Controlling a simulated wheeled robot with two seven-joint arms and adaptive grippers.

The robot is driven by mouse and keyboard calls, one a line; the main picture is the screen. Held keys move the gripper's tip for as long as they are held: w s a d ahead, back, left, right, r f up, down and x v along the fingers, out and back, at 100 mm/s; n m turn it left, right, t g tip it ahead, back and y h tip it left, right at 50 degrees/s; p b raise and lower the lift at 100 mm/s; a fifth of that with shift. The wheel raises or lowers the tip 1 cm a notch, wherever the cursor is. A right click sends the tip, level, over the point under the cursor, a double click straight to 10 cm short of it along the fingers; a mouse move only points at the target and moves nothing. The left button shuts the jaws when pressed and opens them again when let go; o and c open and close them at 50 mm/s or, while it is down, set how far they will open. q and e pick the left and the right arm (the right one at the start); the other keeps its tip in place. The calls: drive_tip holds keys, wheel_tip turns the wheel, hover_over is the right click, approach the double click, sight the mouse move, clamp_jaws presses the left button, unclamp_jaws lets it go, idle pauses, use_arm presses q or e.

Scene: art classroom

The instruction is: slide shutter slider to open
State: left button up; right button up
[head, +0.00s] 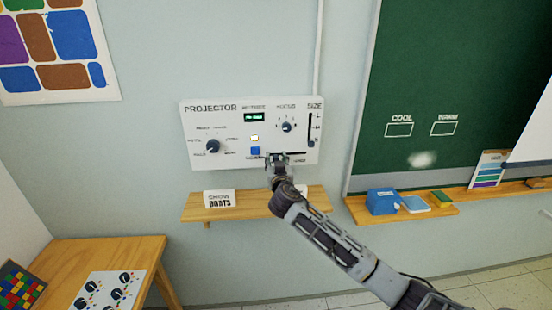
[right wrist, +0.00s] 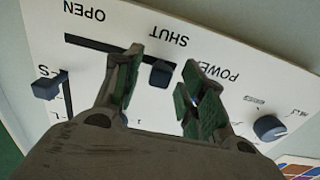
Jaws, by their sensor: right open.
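A white projector panel (head: 230,165) is fixed to the wall. Its shutter slot (right wrist: 90,42) runs along the panel's edge, between the words OPEN and SHUT. The dark blue shutter slider (right wrist: 162,75) sits at the SHUT end of that slot. My right gripper (head: 277,158) is at the panel's lower edge and hides the slider in the head view. In the right wrist view the same gripper (right wrist: 162,92) is open, with one finger on each side of the slider. I cannot tell whether either finger touches it. My left gripper is not in view.
The size slider (head: 311,143) is at the panel's right, and a dark blue dial (head: 212,146) at its left. A blue power button (head: 255,150) is close to my gripper. A wooden shelf (head: 250,210) with a small card (head: 219,198) is below the panel.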

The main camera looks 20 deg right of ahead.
drive_tip(key=shift+w+d, duration=0.2)
drive_tip(key=shift+w, duration=0.5)
clamp_jaws()
